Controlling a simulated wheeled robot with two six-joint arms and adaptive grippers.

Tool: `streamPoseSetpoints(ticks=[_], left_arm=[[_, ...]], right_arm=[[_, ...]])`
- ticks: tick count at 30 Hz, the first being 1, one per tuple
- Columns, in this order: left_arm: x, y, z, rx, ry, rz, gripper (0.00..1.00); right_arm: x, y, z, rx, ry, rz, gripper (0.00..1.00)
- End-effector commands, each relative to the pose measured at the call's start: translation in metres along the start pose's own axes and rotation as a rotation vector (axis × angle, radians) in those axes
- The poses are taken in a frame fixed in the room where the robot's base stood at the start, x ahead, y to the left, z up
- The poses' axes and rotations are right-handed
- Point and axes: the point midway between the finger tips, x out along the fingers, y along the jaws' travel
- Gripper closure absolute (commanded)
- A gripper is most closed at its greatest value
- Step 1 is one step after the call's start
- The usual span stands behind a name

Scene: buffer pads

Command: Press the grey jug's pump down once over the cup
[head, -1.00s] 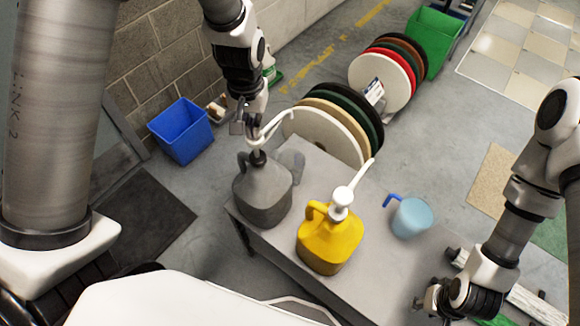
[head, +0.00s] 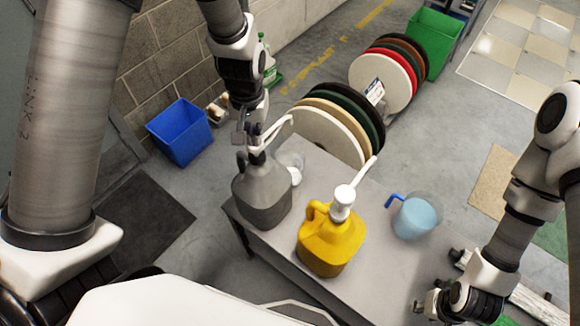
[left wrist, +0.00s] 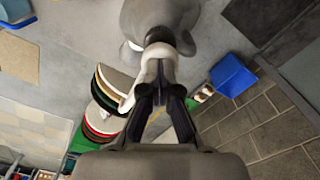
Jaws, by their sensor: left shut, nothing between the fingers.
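The grey jug (head: 262,192) stands upright on the table at its left end. Its white pump (head: 273,135) sits low on the jug's neck, with the spout pointing right and away over the clear cup (head: 294,158). A white patch shows in the cup. My left gripper (head: 245,142) is shut, with its fingertips against the pump head from above. The left wrist view shows the shut fingers (left wrist: 160,88) over the white pump head (left wrist: 158,62) and the grey jug (left wrist: 150,14) beyond. My right gripper (head: 425,307) is low at the right, its fingers unclear.
A yellow jug (head: 330,245) with a white pump stands beside the grey one on the table (head: 380,275). A light blue pitcher (head: 415,217) stands to its right. Round pads (head: 325,135) are racked behind the table. A blue bin (head: 180,132) is on the floor at left.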

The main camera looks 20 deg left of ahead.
Motion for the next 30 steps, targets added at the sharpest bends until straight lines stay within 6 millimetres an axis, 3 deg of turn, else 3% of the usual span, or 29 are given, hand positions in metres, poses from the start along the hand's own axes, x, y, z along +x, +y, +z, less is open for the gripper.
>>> streamPoseSetpoints(ticks=[5,18,30], left_arm=[[-0.002,0.0,0.001,-0.001,-0.004,-0.001,1.0],[-0.049,0.0,0.001,-0.001,-0.003,-0.001,1.0],[-0.049,0.0,0.0,0.0,-0.001,0.0,1.0]], right_arm=[[-0.003,0.0,0.0,0.0,0.0,0.0,0.62],[-0.048,0.0,0.0,0.0,0.0,0.0,0.62],[-0.048,0.0,0.0,0.0,0.0,0.0,0.62]])
